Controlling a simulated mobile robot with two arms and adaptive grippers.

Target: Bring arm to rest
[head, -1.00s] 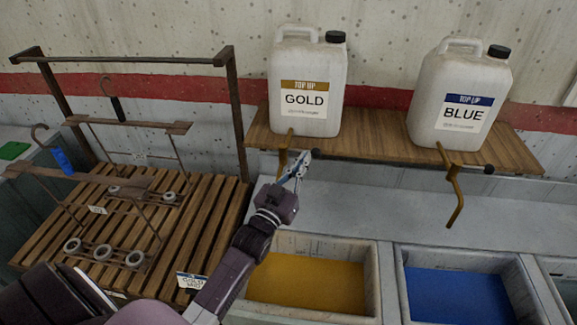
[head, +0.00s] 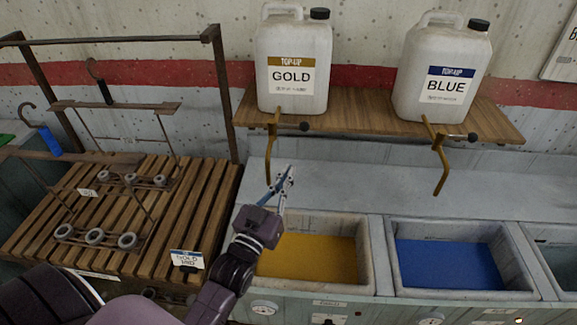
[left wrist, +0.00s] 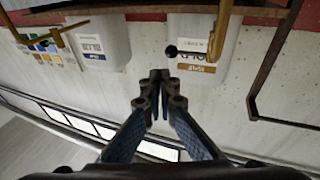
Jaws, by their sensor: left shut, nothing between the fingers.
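My left arm comes in from the bottom of the head view. Its left gripper (head: 283,178) is over the back edge of the gold vat, below the shelf and in front of the wall panel. The fingers are together and hold nothing. In the left wrist view the left gripper (left wrist: 160,76) shows with its blue-grey fingers closed to a point, apart from the GOLD jug (left wrist: 196,40) beyond. My right gripper is in neither view.
A GOLD jug (head: 293,65) and a BLUE jug (head: 442,70) stand on a wooden shelf (head: 372,122). Brown spouts (head: 272,140) hang below its front. Gold (head: 362,250) and blue (head: 392,270) vats stand below. Left is a slatted bench (head: 215,195) with hanging racks (head: 115,105).

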